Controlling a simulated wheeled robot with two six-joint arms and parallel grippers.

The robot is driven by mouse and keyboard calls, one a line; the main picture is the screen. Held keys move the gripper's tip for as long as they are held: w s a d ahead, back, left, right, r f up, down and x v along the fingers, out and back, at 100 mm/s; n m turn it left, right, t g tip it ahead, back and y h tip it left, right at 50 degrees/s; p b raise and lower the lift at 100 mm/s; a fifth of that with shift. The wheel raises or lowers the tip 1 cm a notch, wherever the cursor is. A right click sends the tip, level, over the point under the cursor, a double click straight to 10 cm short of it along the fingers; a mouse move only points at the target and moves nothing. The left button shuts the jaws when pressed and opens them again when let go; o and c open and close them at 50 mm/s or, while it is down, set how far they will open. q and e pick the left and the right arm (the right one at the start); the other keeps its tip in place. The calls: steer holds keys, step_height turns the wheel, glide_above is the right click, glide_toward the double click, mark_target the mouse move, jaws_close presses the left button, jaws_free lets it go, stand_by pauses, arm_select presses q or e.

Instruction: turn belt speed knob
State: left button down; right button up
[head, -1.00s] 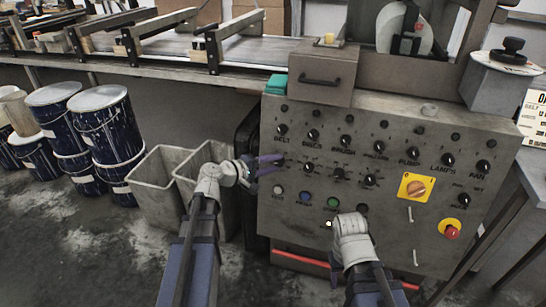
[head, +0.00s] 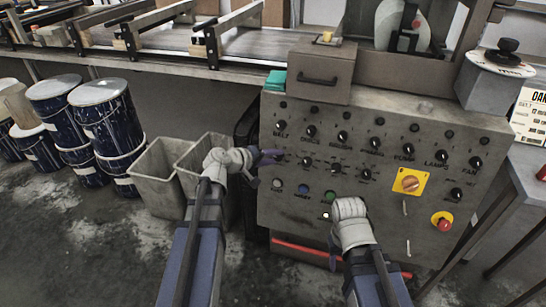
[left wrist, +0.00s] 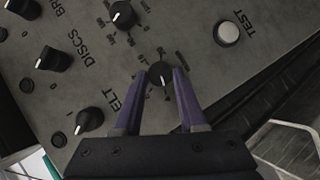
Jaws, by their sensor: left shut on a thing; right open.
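The small black belt speed knob (left wrist: 161,74) sits on the grey control panel (left wrist: 195,85), with scale marks around it in the left wrist view. My left gripper (left wrist: 163,72) is shut on this knob, one purple finger on each side. In the head view my left gripper (head: 279,155) reaches the panel's left edge, below the BELT switch (head: 281,125), and hides most of the knob. The BELT switch (left wrist: 88,120) also shows at lower left in the left wrist view. My right gripper (head: 347,207) is in front of the panel's lower middle, its fingers mostly hidden behind the hand.
Another small knob (left wrist: 122,14) and the white TEST button (left wrist: 227,33) lie close to my left fingers. A yellow-backed rotary switch (head: 410,181) and a red stop button (head: 443,222) are on the panel's right. Grey bins (head: 157,175) stand left of the panel.

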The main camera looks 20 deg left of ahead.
arm_select(q)
steer(key=shift+c, duration=2.4)
jaws_free()
steer(key=p+v, duration=0.3)
steer(key=v, duration=0.5)
steer(key=shift+d+f, duration=0.1)
